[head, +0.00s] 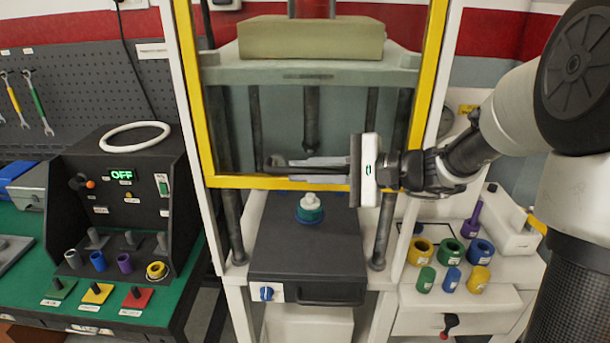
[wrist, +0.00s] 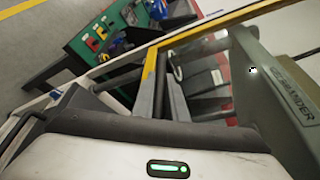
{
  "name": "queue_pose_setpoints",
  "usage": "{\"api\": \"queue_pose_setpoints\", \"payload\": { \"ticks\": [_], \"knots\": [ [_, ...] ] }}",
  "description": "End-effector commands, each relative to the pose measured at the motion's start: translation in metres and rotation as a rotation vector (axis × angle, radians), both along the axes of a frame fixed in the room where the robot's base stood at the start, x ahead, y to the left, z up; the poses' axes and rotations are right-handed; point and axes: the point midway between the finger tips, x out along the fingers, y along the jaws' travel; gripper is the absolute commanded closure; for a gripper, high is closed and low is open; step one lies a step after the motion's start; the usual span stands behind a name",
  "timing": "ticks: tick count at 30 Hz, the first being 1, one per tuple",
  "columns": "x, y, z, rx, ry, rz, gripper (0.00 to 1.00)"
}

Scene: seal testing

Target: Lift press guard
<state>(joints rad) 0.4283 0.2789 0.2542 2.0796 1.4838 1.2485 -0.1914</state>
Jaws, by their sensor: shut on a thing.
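The press guard (head: 230,183) is a yellow frame around a clear panel at the front of the press in the head view. Its lower bar hangs above the black press base (head: 300,240), and its top runs out of the picture. My gripper (head: 285,170) reaches in from the right, just above the lower bar, and is shut on the guard; the fingers partly hide the grip point. The wrist view shows a yellow guard edge (wrist: 148,80); the fingertips' hold is not clear there. A white and teal stacked part (head: 311,210) stands on the base below the guard.
A black control box (head: 125,190) reading OFF stands on the green bench at left. Coloured rings and cylinders (head: 450,252) stand on the white bench at right. A beige block (head: 310,38) lies on the press crossbeam. White posts flank the guard.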

Motion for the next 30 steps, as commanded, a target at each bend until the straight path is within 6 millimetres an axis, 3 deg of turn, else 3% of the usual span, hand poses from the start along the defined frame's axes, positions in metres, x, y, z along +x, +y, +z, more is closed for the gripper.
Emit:
{"api": "queue_pose_setpoints", "payload": {
  "ticks": [7,8,11,23,30],
  "knots": [
    [0.001,-0.001,0.000,0.000,0.000,-0.001,1.00],
    [0.000,-0.001,0.000,0.000,0.000,-0.001,0.86],
    [0.000,-0.001,0.000,0.000,0.000,-0.001,0.69],
    [-0.002,-0.006,0.001,-0.001,-0.001,-0.002,0.69],
    [-0.016,-0.048,0.010,-0.002,-0.003,-0.006,0.69]
  ]
}}
